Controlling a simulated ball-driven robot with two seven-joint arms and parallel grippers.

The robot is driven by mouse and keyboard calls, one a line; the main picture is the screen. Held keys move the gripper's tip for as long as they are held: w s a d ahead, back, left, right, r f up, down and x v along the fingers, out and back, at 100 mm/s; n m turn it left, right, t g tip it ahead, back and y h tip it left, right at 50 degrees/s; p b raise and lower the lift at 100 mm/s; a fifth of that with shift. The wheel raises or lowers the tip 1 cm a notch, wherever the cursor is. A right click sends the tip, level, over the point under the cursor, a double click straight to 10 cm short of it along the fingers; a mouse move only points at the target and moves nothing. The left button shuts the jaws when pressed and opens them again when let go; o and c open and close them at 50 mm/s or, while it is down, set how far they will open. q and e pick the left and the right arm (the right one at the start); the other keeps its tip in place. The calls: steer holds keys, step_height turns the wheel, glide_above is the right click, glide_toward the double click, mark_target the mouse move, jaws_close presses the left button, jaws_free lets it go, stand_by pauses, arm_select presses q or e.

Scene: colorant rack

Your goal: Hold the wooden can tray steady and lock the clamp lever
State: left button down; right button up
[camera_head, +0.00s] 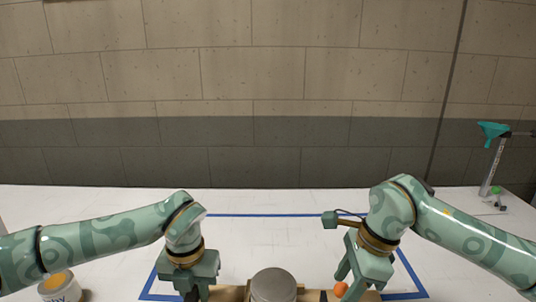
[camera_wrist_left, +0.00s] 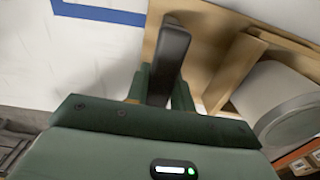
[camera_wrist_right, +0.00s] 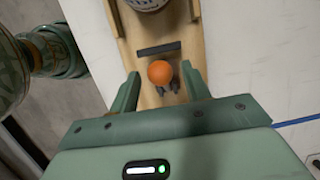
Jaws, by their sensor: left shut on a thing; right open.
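The wooden can tray (camera_head: 228,293) lies at the bottom edge of the head view, with a grey-lidded can (camera_head: 273,285) in it. In the left wrist view, my left gripper (camera_wrist_left: 162,92) is shut on a black upright handle (camera_wrist_left: 170,52) at one end of the tray (camera_wrist_left: 208,25). In the right wrist view, the clamp lever's orange ball knob (camera_wrist_right: 159,72) stands at the tray's other end, near a dark bar (camera_wrist_right: 158,49). My right gripper (camera_wrist_right: 161,80) is open, its fingers on either side of the knob. Whether they touch it cannot be told. The lever's lower part is mostly hidden.
Blue tape (camera_head: 270,215) marks an area on the white table. A white labelled can (camera_head: 60,287) stands at the lower left, beneath my left arm. A stand with a teal funnel (camera_head: 493,130) is at the far right. The table behind the tray is clear.

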steer(key=shift+x, duration=1.25)
steer(key=shift+c, duration=0.4)
steer(key=c, duration=0.9)
steer(key=shift+c, duration=0.2)
steer(key=shift+d+r, duration=0.25)
steer(key=shift+d, duration=0.25)
steer(key=shift+d+r, duration=0.25)
steer(key=shift+d, duration=0.35)
steer(key=shift+d+r, duration=0.3)
steer(key=shift+d, duration=0.6)
